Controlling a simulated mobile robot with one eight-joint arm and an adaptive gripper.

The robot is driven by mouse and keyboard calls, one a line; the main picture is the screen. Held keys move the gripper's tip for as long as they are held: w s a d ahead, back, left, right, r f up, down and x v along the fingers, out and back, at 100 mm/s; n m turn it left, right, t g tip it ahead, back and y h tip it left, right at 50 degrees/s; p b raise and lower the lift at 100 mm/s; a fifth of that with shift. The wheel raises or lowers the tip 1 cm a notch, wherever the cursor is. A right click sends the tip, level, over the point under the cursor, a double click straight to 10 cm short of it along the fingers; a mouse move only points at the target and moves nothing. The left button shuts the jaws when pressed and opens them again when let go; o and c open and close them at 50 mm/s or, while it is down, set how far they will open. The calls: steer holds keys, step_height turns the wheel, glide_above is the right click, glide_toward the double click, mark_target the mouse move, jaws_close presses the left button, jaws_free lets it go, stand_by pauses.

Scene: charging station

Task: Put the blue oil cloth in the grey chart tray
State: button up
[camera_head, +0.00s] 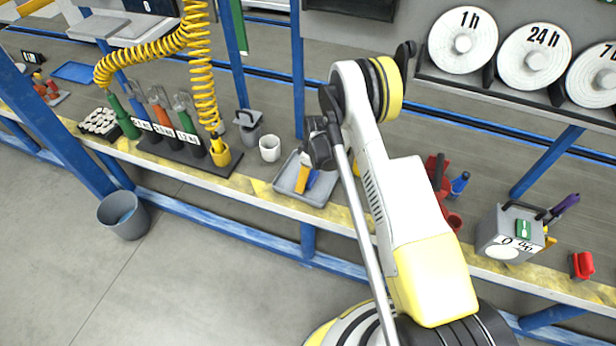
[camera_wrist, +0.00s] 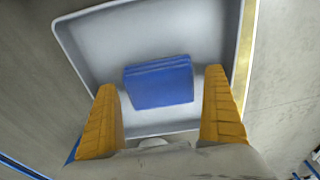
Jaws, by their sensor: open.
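The grey chart tray (camera_head: 290,187) lies on the workbench near its front edge. In the wrist view the tray (camera_wrist: 205,30) fills most of the picture. The blue oil cloth (camera_wrist: 158,82), a folded block, lies inside it, near the middle. A strip of the cloth (camera_head: 313,178) shows in the head view beside a yellow finger. My gripper (camera_wrist: 161,80) is open over the tray, one yellow finger on each side of the cloth, with a visible gap on both sides.
A white cup (camera_head: 270,148) stands just left of the tray. A dark rack with bottles (camera_head: 185,145) and a coiled yellow hose (camera_head: 200,80) are farther left. Red holders (camera_head: 450,205) and a grey box (camera_head: 508,232) stand right of my arm. A bin (camera_head: 124,216) is on the floor.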

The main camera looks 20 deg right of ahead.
steer(key=r+p, duration=0.1)
steer(key=r, duration=0.2)
steer(key=r+p, duration=0.1)
steer(key=r, duration=0.3)
steer(key=s+d+r+p, duration=0.1)
steer(key=r+p, duration=0.1)
steer(key=r, duration=0.2)
steer(key=shift+r, duration=0.15)
step_height(320, 180, up, 17)
steer(key=m+t, duration=0.1)
steer(key=m, duration=0.1)
glide_above(311, 175)
steer(key=s, duration=0.2)
steer(key=s+r+m+t, duration=0.25)
steer(key=s+r, duration=0.45)
steer(key=r, duration=0.5)
steer(key=s+r+m+t+h, duration=0.1)
steer(key=s+r+m, duration=0.4)
steer(key=s, duration=1.5)
step_height(311, 175, up, 2)
steer(key=shift+a+r+t, duration=0.1)
steer(key=shift+a+t, duration=0.35)
steer(key=shift+t, duration=0.4)
